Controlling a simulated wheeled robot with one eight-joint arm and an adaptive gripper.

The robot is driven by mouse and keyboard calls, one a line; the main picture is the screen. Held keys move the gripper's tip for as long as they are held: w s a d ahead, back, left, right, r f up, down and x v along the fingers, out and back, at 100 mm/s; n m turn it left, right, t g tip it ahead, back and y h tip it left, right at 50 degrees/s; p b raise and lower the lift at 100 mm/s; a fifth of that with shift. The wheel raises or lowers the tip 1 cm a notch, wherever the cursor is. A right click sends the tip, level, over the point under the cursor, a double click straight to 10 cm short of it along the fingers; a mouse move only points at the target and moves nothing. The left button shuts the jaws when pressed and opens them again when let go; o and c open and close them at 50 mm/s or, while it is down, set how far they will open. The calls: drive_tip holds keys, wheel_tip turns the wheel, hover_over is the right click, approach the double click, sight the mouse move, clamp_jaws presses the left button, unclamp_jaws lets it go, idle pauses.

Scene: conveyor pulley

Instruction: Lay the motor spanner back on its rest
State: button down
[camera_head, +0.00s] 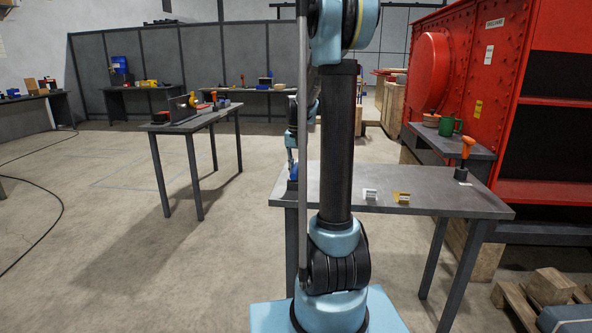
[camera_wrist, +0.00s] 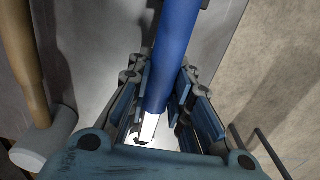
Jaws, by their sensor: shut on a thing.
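My gripper (camera_wrist: 160,84) is shut on a long blue bar or handle (camera_wrist: 176,40) with a bright pale end, which I take to be the motor spanner. Its far end runs out of the top of the wrist view. In the head view the end of my arm is mostly hidden behind my arm links, at the left end of the near grey table (camera_head: 330,185); a bit of blue (camera_head: 293,171) shows there.
A wooden-handled tool (camera_wrist: 20,50) with a grey head lies left of my gripper in the wrist view. An orange-handled tool (camera_head: 467,147) stands in a dark block at the table's right. A green mug (camera_head: 449,126) is on a shelf by the red machine (camera_head: 480,80). Another table (camera_head: 215,117) stands left.

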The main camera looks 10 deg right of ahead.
drive_tip(key=shift+f, duration=0.55)
drive_tip(key=c, duration=1.4)
unclamp_jaws()
drive_tip(key=shift+o, duration=0.2)
drive_tip(key=shift+r, duration=4)
drive_tip(key=shift+s, duration=0.1)
